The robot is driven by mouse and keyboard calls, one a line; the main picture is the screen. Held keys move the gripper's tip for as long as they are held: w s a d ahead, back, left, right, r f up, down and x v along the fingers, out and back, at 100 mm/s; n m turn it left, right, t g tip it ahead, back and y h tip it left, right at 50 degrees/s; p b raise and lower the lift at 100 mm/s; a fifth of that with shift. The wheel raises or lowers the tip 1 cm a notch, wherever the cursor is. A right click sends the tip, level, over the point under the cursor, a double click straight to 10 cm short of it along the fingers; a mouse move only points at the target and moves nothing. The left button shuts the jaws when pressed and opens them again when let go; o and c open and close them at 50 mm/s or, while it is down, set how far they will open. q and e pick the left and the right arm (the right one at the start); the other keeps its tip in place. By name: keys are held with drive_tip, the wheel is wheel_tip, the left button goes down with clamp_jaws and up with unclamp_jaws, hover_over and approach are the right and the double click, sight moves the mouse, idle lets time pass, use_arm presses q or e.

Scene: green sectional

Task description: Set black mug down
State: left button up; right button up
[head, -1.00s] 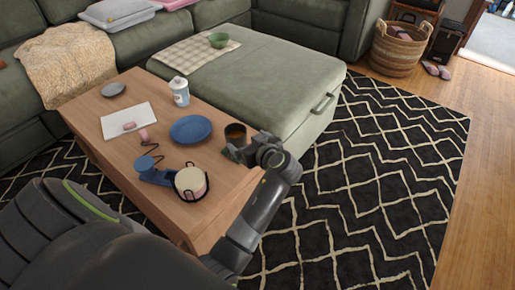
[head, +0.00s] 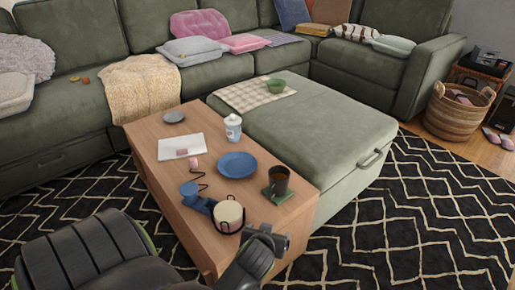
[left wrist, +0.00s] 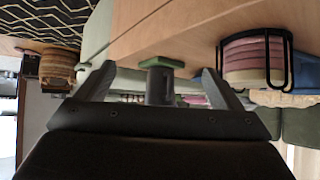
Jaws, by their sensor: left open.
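The black mug (head: 279,181) stands upright on a green coaster (head: 268,194) near the right end of the wooden coffee table (head: 226,190). Something brown shows inside its rim. My left gripper (head: 268,237) is open and empty, in front of the mug at the table's near edge, apart from it. The left wrist view is upside down. There the mug (left wrist: 159,88) and coaster (left wrist: 162,63) appear in the gap between the open fingers (left wrist: 160,85). My right gripper is not in view.
A candle in a black wire holder (head: 229,214) stands left of the mug. A blue plate (head: 237,165), a white lidded jar (head: 233,127) and a white tablet-like sheet (head: 180,146) lie farther back. The green ottoman (head: 312,135) adjoins the table on the right.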

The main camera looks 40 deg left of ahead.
use_arm(q)
drive_tip(key=s+d+r+m+t+h, duration=0.1)
drive_tip(key=s+d+r+m+h, duration=0.1)
drive_tip(key=s, duration=0.3)
drive_tip(key=s+d+r+m+t+h, duration=0.1)
drive_tip(key=s+d+r+m+h, duration=0.1)
drive_tip(key=s, duration=0.3)
drive_tip(key=shift+d+r+m+h, duration=0.3)
drive_tip(key=shift+d+r+h, duration=0.15)
drive_tip(key=shift+d+h, duration=0.1)
drive_tip(key=shift+s, duration=0.1)
